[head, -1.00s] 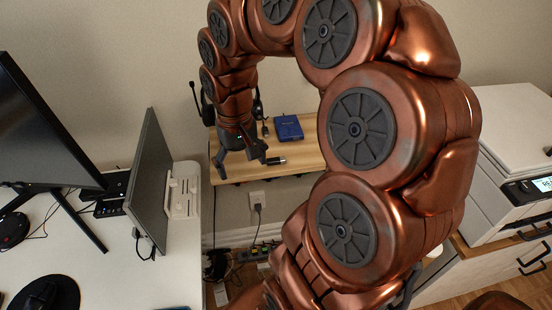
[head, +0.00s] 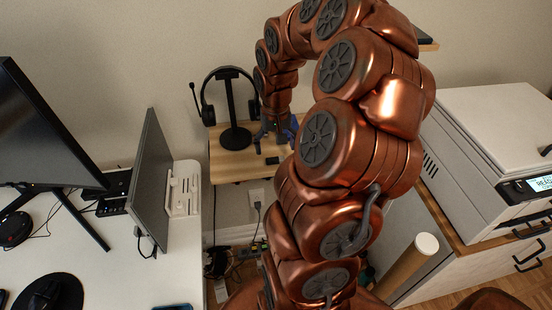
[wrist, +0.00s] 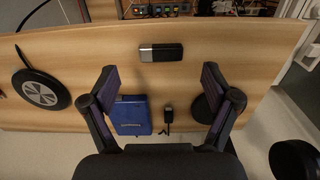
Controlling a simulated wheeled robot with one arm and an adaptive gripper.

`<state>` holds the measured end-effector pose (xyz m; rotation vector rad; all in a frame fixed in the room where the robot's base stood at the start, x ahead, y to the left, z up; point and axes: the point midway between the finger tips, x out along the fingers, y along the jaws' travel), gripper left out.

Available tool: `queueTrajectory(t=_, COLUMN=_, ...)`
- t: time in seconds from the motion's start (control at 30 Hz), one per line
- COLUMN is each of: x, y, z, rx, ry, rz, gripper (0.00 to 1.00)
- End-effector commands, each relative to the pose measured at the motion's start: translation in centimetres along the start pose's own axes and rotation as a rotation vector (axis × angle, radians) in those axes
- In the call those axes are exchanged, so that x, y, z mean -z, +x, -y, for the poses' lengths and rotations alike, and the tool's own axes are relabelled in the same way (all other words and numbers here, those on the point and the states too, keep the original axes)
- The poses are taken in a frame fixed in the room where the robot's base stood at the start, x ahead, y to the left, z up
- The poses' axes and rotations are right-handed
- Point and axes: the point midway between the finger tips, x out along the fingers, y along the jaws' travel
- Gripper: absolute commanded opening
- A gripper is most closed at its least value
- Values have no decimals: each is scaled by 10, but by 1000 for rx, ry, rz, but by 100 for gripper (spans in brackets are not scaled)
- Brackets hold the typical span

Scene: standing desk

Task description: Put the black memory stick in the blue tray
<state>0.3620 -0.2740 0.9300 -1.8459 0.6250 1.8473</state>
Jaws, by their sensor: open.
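The black memory stick (wrist: 173,51) with a silver end lies on the wooden shelf near its front edge. It also shows in the head view (head: 272,160), just below my gripper (head: 273,146). In the wrist view my gripper (wrist: 159,76) is open and empty. The stick lies beyond the fingertips, between their lines and apart from both. A flat blue item with pale lettering (wrist: 131,116) lies by the left finger. It looks like a closed case; I cannot tell whether it is the blue tray. In the head view my arm mostly hides it.
A black headset stand (head: 235,137) stands on the shelf left of my gripper. A short black cable plug (wrist: 168,112) lies beside the blue item. A dark round disc (wrist: 41,90) lies at the wrist view's left. Monitors (head: 150,180) stand on the white desk.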

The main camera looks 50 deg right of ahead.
Motion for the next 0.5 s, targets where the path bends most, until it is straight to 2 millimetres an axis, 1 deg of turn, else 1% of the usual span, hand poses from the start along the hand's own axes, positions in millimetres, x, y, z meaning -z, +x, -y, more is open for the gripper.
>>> queueTrajectory(t=0.3, x=0, y=35, z=0, rx=0, ry=-1, rz=3, gripper=88)
queueTrajectory(t=0.4, x=0, y=40, z=0, rx=1, ry=-1, rz=2, gripper=88)
queueTrajectory(t=0.5, x=1, y=41, z=0, rx=1, ry=-1, rz=0, gripper=88)
